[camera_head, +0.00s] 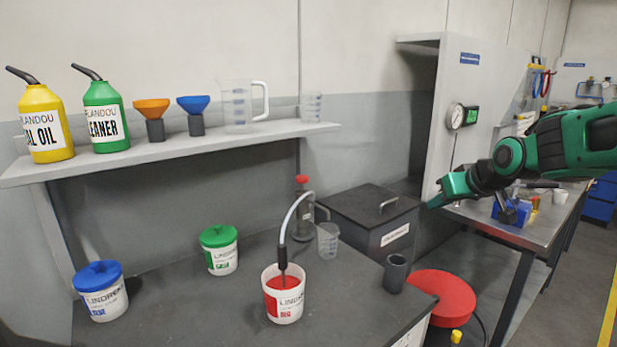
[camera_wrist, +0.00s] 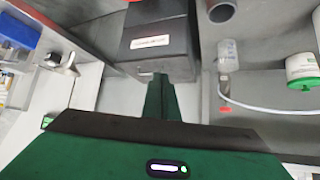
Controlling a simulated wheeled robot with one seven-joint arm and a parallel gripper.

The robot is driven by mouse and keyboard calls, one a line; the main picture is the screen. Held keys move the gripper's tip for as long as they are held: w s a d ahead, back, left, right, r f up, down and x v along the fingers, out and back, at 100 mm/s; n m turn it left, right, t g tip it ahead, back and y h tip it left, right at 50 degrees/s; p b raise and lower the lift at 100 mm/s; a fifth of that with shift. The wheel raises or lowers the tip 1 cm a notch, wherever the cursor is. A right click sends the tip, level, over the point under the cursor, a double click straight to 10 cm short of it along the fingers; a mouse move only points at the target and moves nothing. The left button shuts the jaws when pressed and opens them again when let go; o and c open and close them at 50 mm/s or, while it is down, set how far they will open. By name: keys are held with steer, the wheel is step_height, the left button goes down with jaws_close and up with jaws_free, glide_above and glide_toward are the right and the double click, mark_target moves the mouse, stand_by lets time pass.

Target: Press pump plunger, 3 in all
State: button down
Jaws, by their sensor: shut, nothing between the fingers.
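In the wrist view the red knob (camera_wrist: 225,109) is right of my gripper. My gripper (camera_head: 432,204) is shut and empty, high to the right of the pump and clear of it. Its green fingers show in the wrist view (camera_wrist: 161,78).
A black lidded box (camera_head: 366,226) stands right of the pump. A small clear beaker (camera_head: 328,242) is close beside it. Blue-lidded (camera_head: 103,300) and green-lidded (camera_head: 221,255) tubs stand left; a dark cup (camera_head: 396,272) stands right. A loaded shelf (camera_head: 170,150) overhangs the bench.

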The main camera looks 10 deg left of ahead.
steer(key=w+a+r+n+y, duration=0.1)
steer(key=w+a+r+y, duration=0.1)
steer(key=a, duration=0.7)
steer(key=w+a+r+n+y, duration=0.2)
steer(key=a+y, duration=0.1)
steer(key=a, duration=0.7)
steer(key=w+a+r+n+t+y, duration=0.1)
steer(key=w+a+r+n+y, duration=0.1)
steer(key=a, duration=0.7)
steer(key=shift+w+a+r+y, duration=0.25)
steer(key=shift+w+r+y, duration=0.05)
steer(key=shift+w+r, duration=0.15)
glide_above(302, 179)
steer(key=d, duration=0.2)
step_height(302, 179, down, 2)
steer(key=shift+a+f, duration=0.15)
steer(key=shift+f, duration=2.1)
